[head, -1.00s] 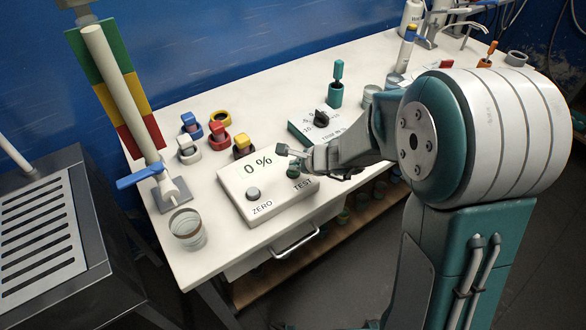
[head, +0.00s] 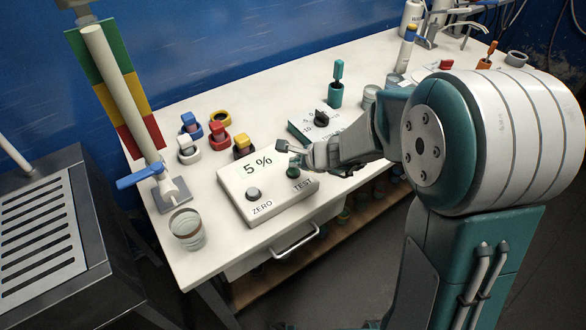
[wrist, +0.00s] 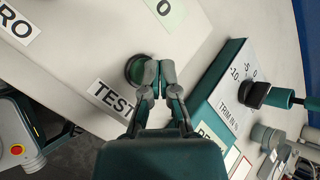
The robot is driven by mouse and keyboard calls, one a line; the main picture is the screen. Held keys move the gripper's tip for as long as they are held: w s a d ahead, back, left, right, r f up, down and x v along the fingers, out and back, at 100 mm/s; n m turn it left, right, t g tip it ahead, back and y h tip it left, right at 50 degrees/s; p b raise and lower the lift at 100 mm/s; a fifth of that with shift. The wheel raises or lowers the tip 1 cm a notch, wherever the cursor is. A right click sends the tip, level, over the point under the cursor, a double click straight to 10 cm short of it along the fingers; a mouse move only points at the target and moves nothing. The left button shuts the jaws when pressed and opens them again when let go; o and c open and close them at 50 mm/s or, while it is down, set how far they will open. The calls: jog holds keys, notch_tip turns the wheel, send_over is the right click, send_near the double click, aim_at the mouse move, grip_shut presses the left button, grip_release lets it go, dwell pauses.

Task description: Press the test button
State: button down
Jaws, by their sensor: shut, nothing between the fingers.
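A grey button sits above the ZERO label, and the dark green test button (head: 293,173) sits by the TEST label (head: 303,185). My gripper (head: 291,153) is shut and empty, at the box's right side by the test button. In the wrist view my fingertips (wrist: 159,72) are together and overlap the right edge of the test button (wrist: 135,69). I cannot tell whether they touch it or how far it is pressed.
A teal-edged trim panel with a black knob (head: 321,118) stands close right of the box. Colored plugs in holders, including a red one (head: 219,136), are behind it. A glass beaker (head: 187,229) is at the front left.

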aim_at(296, 171)
jog(key=shift+r, duration=0.25)
jog(key=shift+r, duration=2.45)
jog(key=shift+s+r, duration=0.1)
jog(key=shift+r, duration=0.1)
jog(key=s+d+r+n+h, duration=0.2)
jog(key=s+d+r+n, duration=0.1)
jog(key=s+n, duration=0.3)
jog(key=s+d+r+n+h, duration=0.2)
jog(key=s+d+n, duration=0.4)
jog(key=s, duration=0.4)
jog(key=s+d+r+n+h, duration=0.2)
jog(key=s+d+r+n, duration=0.3)
jog(key=s, duration=0.4)
jog(key=shift+n+g+h, duration=0.3)
jog(key=shift+n+g, duration=0.1)
